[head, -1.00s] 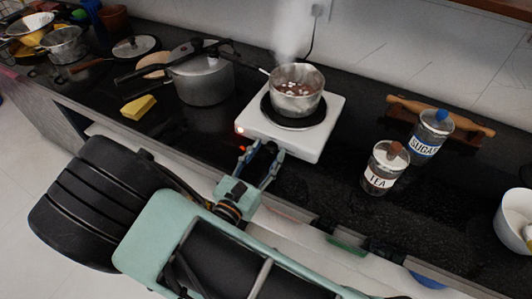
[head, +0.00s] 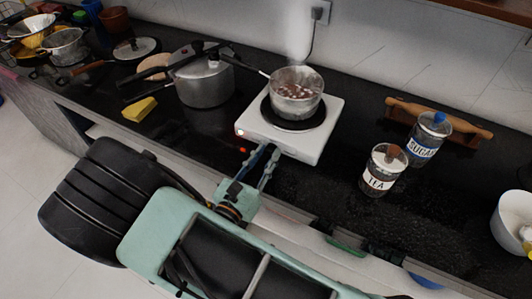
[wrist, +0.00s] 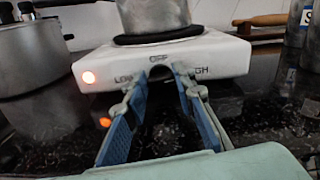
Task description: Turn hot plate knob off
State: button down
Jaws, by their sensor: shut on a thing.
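The white hot plate (head: 303,151) stands on the black counter with a steaming metal pot (head: 296,93) on its round black burner. Its red indicator light (wrist: 88,77) is lit, on the front left. The front face of the hot plate (wrist: 232,62) carries the printed words OFF, LOW and HIGH around the knob spot. My gripper (wrist: 161,73) is at that front face, its blue fingers shut on the dark knob (wrist: 160,72) below OFF. The knob is mostly hidden between the fingertips, and its pointing direction cannot be told. My gripper also shows in the head view (head: 262,151).
A pressure cooker (head: 205,82) and a yellow sponge (head: 141,109) are to the left. TEA (head: 382,172) and SUGAR (head: 426,140) jars and a rolling pin (head: 438,118) are to the right. The counter's front edge runs below my gripper.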

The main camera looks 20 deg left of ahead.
jog(key=n+p, duration=0.3)
jog(key=n, duration=0.2)
jog(key=shift+a+n, duration=0.1)
jog(key=shift+n, duration=0.2)
jog(key=shift+f, duration=0.1)
dwell(0.4)
jog(key=c, duration=1.6)
grip_release()
